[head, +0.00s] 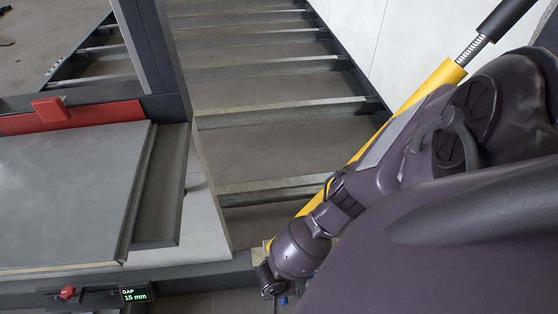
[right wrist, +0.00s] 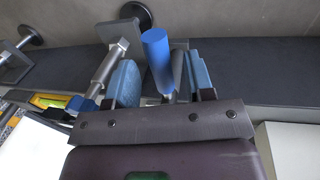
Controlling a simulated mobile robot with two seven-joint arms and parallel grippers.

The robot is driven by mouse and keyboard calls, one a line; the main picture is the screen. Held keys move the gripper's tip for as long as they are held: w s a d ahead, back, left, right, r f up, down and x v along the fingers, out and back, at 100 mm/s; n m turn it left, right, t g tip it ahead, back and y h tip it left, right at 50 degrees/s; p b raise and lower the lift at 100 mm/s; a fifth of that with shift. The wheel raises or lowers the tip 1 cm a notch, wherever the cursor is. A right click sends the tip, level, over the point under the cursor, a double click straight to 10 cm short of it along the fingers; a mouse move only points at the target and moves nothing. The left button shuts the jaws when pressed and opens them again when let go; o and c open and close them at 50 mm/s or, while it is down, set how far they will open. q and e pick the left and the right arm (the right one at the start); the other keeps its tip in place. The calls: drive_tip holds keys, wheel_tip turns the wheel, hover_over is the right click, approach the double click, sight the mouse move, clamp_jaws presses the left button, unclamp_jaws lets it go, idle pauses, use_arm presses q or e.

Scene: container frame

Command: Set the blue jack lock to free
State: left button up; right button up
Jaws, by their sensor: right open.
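The blue jack lock shows in the right wrist view as a blue cylindrical grip (right wrist: 157,52), leaning slightly, with a grey rod or plate beside it. My right gripper (right wrist: 162,80) has its two blue-padded fingers apart, one on each side of the blue grip. I see gaps between the pads and the grip, though its lower end is partly hidden. In the head view my right arm reaches down from the right, and its gripper (head: 284,298) is mostly hidden at the lower edge. My left gripper is not in view.
A yellow prop (head: 425,87) slants behind my right arm. A grey panel (head: 65,190) lies in the dark frame at left, with a red block (head: 52,108). A display (head: 136,294) reads GAP 15 mm, near a red knob (head: 68,292).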

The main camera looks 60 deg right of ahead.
drive_tip(key=shift+f, duration=0.25)
drive_tip(key=shift+c, duration=0.2)
clamp_jaws()
